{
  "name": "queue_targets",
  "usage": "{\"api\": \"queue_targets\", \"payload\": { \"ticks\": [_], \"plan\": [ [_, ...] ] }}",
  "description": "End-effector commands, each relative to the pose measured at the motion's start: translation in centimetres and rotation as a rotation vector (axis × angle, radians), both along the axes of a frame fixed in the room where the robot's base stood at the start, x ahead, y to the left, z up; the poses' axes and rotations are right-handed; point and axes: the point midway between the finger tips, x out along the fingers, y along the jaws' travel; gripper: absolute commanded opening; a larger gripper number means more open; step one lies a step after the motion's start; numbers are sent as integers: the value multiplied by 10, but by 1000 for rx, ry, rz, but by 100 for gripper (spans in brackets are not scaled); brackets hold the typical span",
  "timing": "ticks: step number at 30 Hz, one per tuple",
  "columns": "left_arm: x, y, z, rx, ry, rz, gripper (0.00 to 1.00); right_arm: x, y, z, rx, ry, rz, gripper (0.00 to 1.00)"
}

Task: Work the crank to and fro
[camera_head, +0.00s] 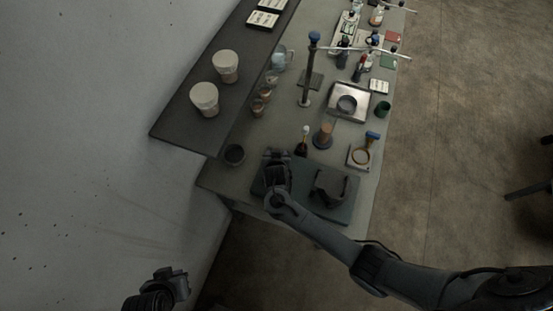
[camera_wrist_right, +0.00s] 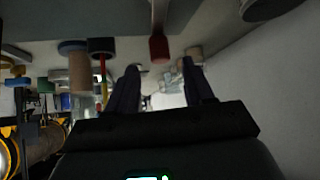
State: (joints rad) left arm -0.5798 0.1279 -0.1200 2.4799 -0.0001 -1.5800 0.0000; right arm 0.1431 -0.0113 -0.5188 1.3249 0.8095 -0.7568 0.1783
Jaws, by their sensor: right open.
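A dark base plate (camera_head: 345,212) lies at the near end of the bench, with a black block-shaped housing (camera_head: 330,186) on its right part. My right gripper (camera_head: 276,158) is over the left part of this plate and covers what is there. In the right wrist view, my open right gripper (camera_wrist_right: 160,76) has two dark fingers wide apart with nothing between them. A red-ended rod (camera_wrist_right: 158,45), which looks like the crank's handle, sits just beyond the fingertips, apart from both. The crank is not clear in the head view. My left gripper (camera_head: 172,284) is at the lower left, away from the bench.
A dark shelf (camera_head: 190,123) with two pale cups runs along the wall on the left. A tall stand (camera_head: 309,75) rises farther back.

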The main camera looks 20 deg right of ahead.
Motion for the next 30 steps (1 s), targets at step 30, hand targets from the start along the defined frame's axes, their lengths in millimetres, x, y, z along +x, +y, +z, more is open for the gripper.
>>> {"api": "queue_targets", "payload": {
  "ticks": [30],
  "plan": [
    [0,-1,7,-6,0,4,0,-38,17,41,0,1,0,52]
  ]
}}
